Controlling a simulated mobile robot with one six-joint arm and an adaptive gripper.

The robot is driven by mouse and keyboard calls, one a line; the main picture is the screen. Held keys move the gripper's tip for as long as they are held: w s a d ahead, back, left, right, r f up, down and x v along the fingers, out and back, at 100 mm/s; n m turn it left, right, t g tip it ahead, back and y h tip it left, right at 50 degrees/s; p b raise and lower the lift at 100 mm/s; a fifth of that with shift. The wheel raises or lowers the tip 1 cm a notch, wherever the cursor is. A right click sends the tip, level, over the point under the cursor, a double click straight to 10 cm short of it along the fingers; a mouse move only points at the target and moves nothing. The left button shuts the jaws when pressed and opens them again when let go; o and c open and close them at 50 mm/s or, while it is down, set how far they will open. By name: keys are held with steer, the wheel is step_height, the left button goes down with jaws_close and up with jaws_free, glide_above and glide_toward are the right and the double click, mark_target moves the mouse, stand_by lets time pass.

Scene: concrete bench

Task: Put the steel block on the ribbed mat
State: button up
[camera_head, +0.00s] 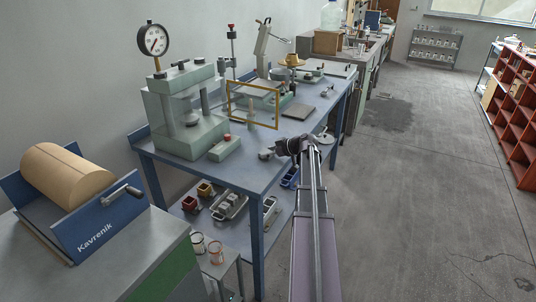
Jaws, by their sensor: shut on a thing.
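My gripper (275,151) is over the front part of the blue bench, its jaws pointing left. It is shut on a small grey piece at its tips, which looks like the steel block (265,154). The jaws partly hide it, and I cannot tell whether it touches the bench top. A flat dark grey square, likely the ribbed mat (298,111), lies bare on the bench, behind the gripper and slightly to the right. Its ribs are too small to make out.
A green press with a dial gauge (190,112) stands left of the gripper. A yellow-framed panel (253,104) stands upright between press and mat.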

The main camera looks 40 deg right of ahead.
steer(key=shift+f, duration=0.15)
steer(key=o, duration=1.3)
steer(key=shift+c, duration=0.2)
steer(key=shift+s+d+r+p, duration=0.15)
steer(key=shift+s+r+p, duration=0.3)
steer(key=shift+r, duration=0.1)
steer(key=p+v, duration=0.4)
steer(key=v, duration=0.7)
steer(key=shift+p, duration=0.4)
steer(key=shift+f, duration=0.15)
